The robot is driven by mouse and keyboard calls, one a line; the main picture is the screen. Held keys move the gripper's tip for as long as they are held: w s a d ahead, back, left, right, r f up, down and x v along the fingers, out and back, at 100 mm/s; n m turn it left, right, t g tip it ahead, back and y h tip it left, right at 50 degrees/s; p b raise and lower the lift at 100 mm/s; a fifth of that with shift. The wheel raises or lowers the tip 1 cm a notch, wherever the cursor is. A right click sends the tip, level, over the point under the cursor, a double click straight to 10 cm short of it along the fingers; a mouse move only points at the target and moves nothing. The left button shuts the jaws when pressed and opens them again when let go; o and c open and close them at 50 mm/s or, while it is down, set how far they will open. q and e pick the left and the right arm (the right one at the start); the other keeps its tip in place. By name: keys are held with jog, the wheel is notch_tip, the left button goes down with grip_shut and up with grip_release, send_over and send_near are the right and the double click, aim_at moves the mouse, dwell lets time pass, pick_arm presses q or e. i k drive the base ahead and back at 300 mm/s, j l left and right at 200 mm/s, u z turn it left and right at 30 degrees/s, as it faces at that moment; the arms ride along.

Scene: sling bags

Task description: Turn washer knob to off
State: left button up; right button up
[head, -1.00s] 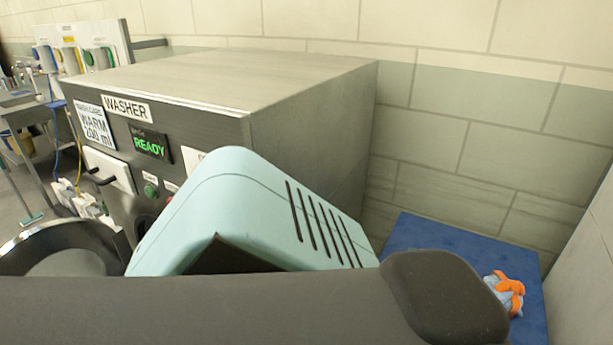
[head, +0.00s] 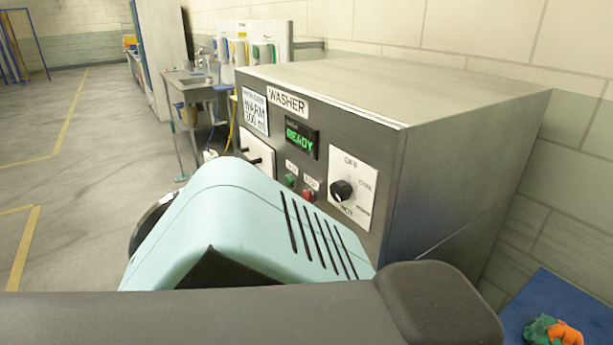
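The grey washer (head: 463,165) stands right of centre, its dark front facing left. A white dial plate (head: 365,172) on its front carries the round black knob (head: 343,190). OFF is printed above the knob, HOT below it, and smaller labels to its right. The knob's pointer is too small to read surely. A display (head: 301,137) shows READY in green. A green button (head: 290,180) and a red button (head: 308,195) sit left of the dial. Neither of my grippers shows in the head view, so nothing is seen touching the knob.
My own teal and dark grey body parts fill the lower middle and hide the washer's lower front. A blue surface (head: 527,308) with an orange and green item (head: 553,331) lies at lower right. A sink table (head: 190,85) stands behind left. Open floor (head: 75,185) lies left.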

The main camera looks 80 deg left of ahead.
aim_at(341, 190)
jog(key=u, duration=2.35)
